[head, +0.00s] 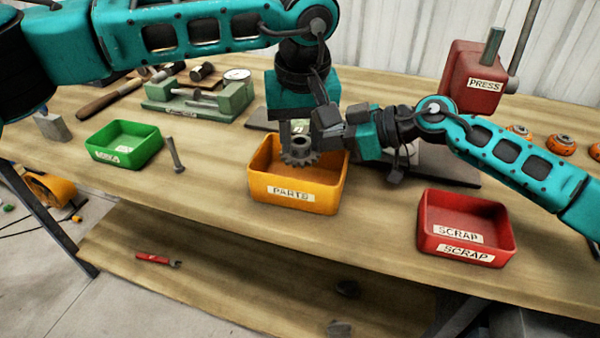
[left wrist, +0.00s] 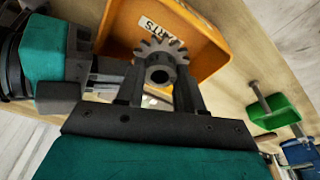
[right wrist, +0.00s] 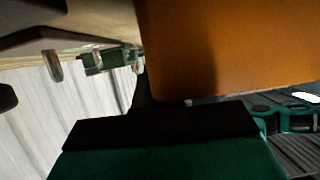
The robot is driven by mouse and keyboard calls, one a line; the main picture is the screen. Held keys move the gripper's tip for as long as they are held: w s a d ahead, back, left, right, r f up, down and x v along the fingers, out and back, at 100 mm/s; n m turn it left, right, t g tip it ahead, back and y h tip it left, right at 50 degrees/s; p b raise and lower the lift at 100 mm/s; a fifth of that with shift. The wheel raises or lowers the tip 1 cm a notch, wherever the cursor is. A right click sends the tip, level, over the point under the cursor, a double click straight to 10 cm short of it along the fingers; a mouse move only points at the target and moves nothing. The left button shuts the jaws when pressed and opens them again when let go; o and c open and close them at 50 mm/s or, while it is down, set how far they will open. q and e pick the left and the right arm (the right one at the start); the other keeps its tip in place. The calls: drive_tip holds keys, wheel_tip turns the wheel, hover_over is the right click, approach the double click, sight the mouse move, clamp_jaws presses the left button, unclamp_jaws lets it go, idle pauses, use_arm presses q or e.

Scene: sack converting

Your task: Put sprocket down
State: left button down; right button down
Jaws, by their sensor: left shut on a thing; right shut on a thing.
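A grey toothed sprocket (head: 300,158) is between the fingers of my left gripper (head: 298,135), over the orange PARTS bin (head: 283,201). In the left wrist view the sprocket (left wrist: 176,57) shows at the fingertips, with the orange bin (left wrist: 205,50) behind it. I cannot tell whether it touches the bin's floor. My right gripper (head: 338,135) is at the bin's back right rim, shut on its wall. The orange wall (right wrist: 225,50) fills much of the right wrist view, where the fingertips are mostly hidden. The bin stands upright at the bench's middle.
A green bin (head: 124,158) with a bolt (head: 175,154) beside it is at left. A red SCRAP bin (head: 465,243) is at right. Bare bench (head: 375,225) lies between the orange and red bins.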

use_arm(q)
drive_tip(key=shift+f, duration=3.25)
drive_tip(key=c, duration=0.7)
unclamp_jaws()
drive_tip(key=shift+f, duration=0.15)
drive_tip(key=r, duration=0.4)
drive_tip(key=s+r, duration=0.1)
drive_tip(key=r, duration=0.3)
drive_tip(key=s+r, duration=0.1)
drive_tip(key=r, duration=0.3)
drive_tip(key=shift+s+d, duration=0.1)
drive_tip(key=shift+d, duration=0.05)
use_arm(e)
drive_tip(key=c, duration=1.2)
unclamp_jaws()
